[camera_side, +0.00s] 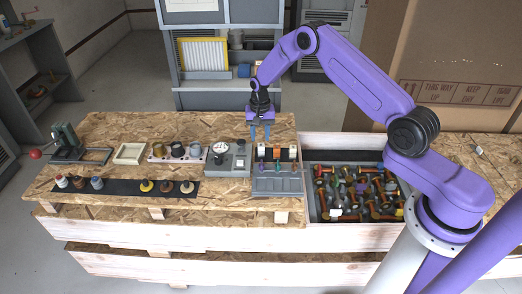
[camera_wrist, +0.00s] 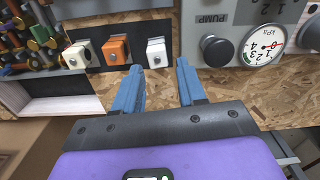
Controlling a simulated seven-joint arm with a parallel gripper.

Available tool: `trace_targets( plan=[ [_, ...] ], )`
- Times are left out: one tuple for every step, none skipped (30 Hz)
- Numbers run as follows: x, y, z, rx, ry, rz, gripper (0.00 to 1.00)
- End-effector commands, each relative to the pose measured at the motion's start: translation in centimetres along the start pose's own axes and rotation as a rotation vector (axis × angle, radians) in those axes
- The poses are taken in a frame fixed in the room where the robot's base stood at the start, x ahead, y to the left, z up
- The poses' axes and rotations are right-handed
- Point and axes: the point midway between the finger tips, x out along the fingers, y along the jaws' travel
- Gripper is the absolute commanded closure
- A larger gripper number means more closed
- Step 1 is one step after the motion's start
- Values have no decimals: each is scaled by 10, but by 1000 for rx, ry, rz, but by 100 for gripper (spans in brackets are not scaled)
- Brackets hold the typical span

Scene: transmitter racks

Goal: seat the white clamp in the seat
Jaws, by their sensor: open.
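A white clamp (camera_wrist: 156,52) stands on a black strip in the wrist view, beside an orange block (camera_wrist: 116,49) and another whitish block (camera_wrist: 76,57). The same white block (camera_side: 261,151) shows at the left of its row in the side view. My gripper (camera_side: 260,137) is open, pointing down above this block. In the wrist view its blue fingertips (camera_wrist: 159,65) lie to either side of the block's line, with nothing held. Contact cannot be told. A grey slotted fixture (camera_side: 277,187) stands in front of the row; I cannot tell which part is the seat.
A grey pump panel with a gauge (camera_wrist: 263,45) and black knob (camera_wrist: 216,50) adjoins the row. A crowded bin (camera_side: 360,192) lies to its right in the side view. A black strip (camera_side: 120,188) with knobs lies at left. Bare board (camera_side: 215,125) is free behind.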

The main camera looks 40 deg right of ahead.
Motion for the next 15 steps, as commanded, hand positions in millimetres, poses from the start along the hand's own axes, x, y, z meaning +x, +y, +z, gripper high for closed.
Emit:
trace_targets(
  plan=[
    [6,0,0,0,-1,1,60],
    [8,0,0,0,-1,1,60],
    [11,0,0,0,-1,1,60],
    [12,0,0,0,-1,1,60],
    [13,0,0,1,-1,0,60],
    [15,0,0,1,0,0,60],
    [17,1,0,1,0,0,60],
    [19,1,0,1,0,0,60],
    [24,2,-1,1,-1,1,60],
    [28,2,-1,1,-1,1,60],
    [32,3,-1,1,-2,1,60],
    [38,4,-1,2,-3,2,60],
    [43,4,-2,2,-2,2,60],
    [47,5,-2,1,-2,2,60],
    [52,4,-2,0,-1,1,60]
  ],
)
